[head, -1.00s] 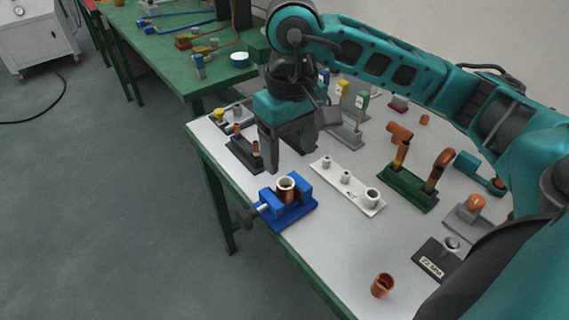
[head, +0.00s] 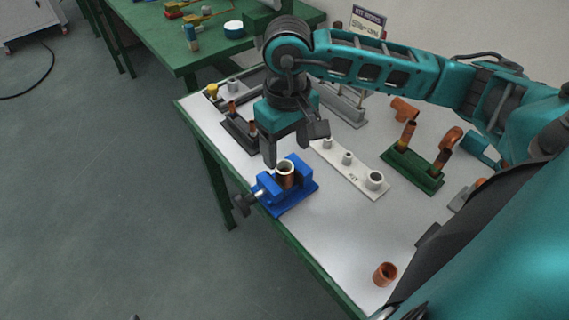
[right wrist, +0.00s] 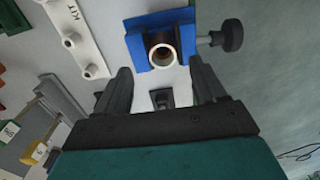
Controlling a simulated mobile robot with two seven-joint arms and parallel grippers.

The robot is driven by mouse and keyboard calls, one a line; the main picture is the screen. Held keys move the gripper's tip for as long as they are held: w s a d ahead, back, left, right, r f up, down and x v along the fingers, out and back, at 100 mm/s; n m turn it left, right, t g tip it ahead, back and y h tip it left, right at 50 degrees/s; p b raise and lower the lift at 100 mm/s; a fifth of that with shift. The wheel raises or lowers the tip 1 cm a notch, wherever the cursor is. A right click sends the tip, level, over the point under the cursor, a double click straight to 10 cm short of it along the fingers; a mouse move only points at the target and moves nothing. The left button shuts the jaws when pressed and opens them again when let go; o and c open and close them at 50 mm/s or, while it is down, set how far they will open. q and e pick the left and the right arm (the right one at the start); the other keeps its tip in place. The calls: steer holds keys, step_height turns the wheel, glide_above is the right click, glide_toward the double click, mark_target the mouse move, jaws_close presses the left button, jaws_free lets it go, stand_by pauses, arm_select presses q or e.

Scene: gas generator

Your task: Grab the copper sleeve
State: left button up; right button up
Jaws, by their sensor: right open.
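A copper sleeve (head: 285,178) with a pale rim stands upright in the blue vise (head: 295,200) near the table's front edge. In the right wrist view its round open top (right wrist: 163,55) faces the camera, between the jaws of the blue vise (right wrist: 138,50). My right gripper (head: 287,148) is open and empty, pointing down just behind and above the sleeve. In the right wrist view its two fingers (right wrist: 160,88) are spread wide, with the sleeve ahead of the gap and not between them. Another short copper ring (head: 384,274) stands apart at the near right. My left gripper is not in view.
A white kit strip (head: 352,170) with several posts lies right of the vise. A green stand (head: 413,168) holds copper pipes. A dark stand (head: 238,133) is left of the gripper. The vise's black knob (head: 243,204) juts past the table edge. The white tabletop (head: 325,235) is clear in front.

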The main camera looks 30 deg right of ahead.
mark_target(285, 161)
step_height(285, 161, down, 5)
steer(key=shift+w+a+r, duration=0.1)
steer(key=shift+a, duration=0.05)
steer(key=c, duration=1.2)
steer(key=shift+o, duration=0.2)
steer(key=shift+r, duration=0.1)
